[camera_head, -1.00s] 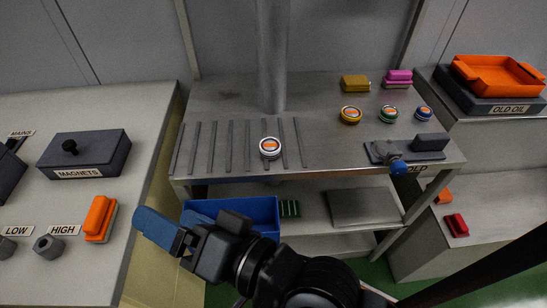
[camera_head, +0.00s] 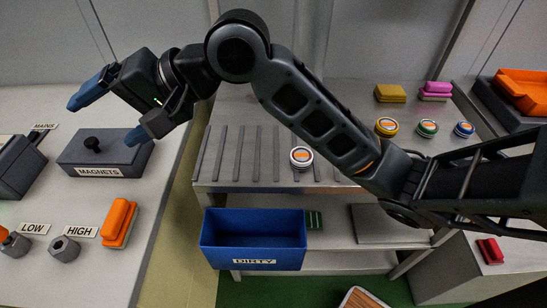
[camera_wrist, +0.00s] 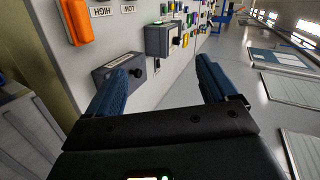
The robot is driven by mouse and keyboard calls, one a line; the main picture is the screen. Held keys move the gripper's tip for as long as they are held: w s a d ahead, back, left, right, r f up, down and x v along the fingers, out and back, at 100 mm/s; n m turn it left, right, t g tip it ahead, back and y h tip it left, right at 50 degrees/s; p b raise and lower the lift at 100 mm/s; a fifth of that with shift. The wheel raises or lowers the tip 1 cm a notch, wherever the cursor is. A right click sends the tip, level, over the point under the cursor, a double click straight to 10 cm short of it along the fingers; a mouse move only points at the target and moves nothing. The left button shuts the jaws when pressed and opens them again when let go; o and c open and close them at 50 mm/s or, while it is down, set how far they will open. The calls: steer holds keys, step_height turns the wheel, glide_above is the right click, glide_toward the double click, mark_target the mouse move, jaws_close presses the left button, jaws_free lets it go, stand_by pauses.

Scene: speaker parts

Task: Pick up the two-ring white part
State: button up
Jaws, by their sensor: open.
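A round white part (camera_head: 301,158) with a dark ring and an orange centre sits on the slatted left section of the middle table in the head view. Its ring count is too small to make out. It is not visible in the wrist view. My gripper (camera_head: 107,118) is open and empty, raised at the upper left over the left table near the MAGNETS block. It is well to the left of the white part. The wrist view shows its two blue fingers (camera_wrist: 163,80) spread apart, with no part between them.
The MAGNETS block (camera_head: 105,154) and an orange-topped block (camera_head: 118,223) stand on the left table. Yellow-ringed (camera_head: 387,127), green-ringed (camera_head: 427,128) and blue-ringed (camera_head: 464,129) parts are on the right of the middle table. The blue DIRTY bin (camera_head: 253,240) is below its front edge.

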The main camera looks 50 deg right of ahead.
steer(key=s+d+f+g+h, duration=0.2)
steer(key=d+f+g+h, duration=0.1)
steer(key=d+f, duration=0.3)
steer(key=m+g+h+b, duration=0.1)
steer(key=m+g+h, duration=0.4)
steer(key=g+h, duration=0.1)
glide_above(302, 155)
steer(key=f, duration=0.7)
steer(key=shift+w+d+f, duration=0.15)
steer(key=shift+w+d, duration=0.05)
steer(key=shift+w, duration=0.05)
steer(key=shift+s+d+f, duration=0.1)
steer(key=shift+f, duration=0.25)
steer(key=shift+a+f, duration=0.2)
steer(key=shift+f, duration=3.25)
steer(key=c, duration=1.4)
steer(key=shift+r, duration=0.1)
